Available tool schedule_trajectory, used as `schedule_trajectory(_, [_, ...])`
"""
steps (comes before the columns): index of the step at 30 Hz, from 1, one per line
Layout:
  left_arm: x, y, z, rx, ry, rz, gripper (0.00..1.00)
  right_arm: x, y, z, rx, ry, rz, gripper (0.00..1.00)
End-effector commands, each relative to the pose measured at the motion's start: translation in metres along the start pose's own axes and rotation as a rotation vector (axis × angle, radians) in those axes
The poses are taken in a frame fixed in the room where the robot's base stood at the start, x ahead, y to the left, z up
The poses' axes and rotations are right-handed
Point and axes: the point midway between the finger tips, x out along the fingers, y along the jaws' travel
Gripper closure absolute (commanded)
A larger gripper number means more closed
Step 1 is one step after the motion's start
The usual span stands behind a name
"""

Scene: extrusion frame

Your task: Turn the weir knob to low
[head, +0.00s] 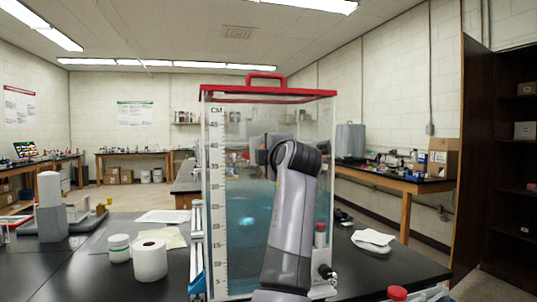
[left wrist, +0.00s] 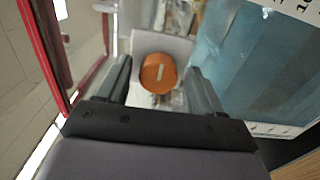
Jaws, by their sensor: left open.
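The weir knob (left wrist: 158,73) is a round orange disc with a short white pointer line, near upright in the left wrist view. It sits on a pale grey block (left wrist: 178,47). My left gripper (left wrist: 157,68) is open, its two dark fingers one on each side of the knob with gaps; I cannot tell how far ahead of the fingertips the knob is. In the head view, the clear tank (head: 216,215) has a red lid, a centimetre scale and blue water. My grey arm (head: 288,225) rises in front of it and hides the knob. No low marking is readable.
A white paper roll (head: 150,260) and a small white tub (head: 119,248) stand on the black bench left of the tank. A red-capped bottle (head: 397,294) is at the front right. A white object (head: 373,240) lies on the bench right of the tank.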

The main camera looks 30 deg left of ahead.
Motion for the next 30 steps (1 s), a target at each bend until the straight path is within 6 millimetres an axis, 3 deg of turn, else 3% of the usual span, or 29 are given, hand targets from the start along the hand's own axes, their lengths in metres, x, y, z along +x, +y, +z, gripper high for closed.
schedule_trajectory(5, [-0.010, 0.000, 0.000, -0.001, 0.000, 0.003, 0.33, 0.003, 0.000, 0.004, 0.000, 0.000, 0.000, 0.57])
schedule_trajectory(13, [-0.052, -0.002, 0.001, -0.002, -0.003, 0.001, 0.33, 0.011, 0.000, 0.015, 0.000, 0.000, 0.000, 0.57])
schedule_trajectory(18, [-0.069, -0.002, 0.001, -0.001, -0.002, -0.001, 0.33, 0.013, 0.000, 0.018, 0.000, 0.000, 0.000, 0.57])
schedule_trajectory(30, [-0.072, 0.000, 0.000, 0.000, 0.000, -0.001, 0.33, 0.013, 0.000, 0.018, 0.000, 0.000, 0.000, 0.57])
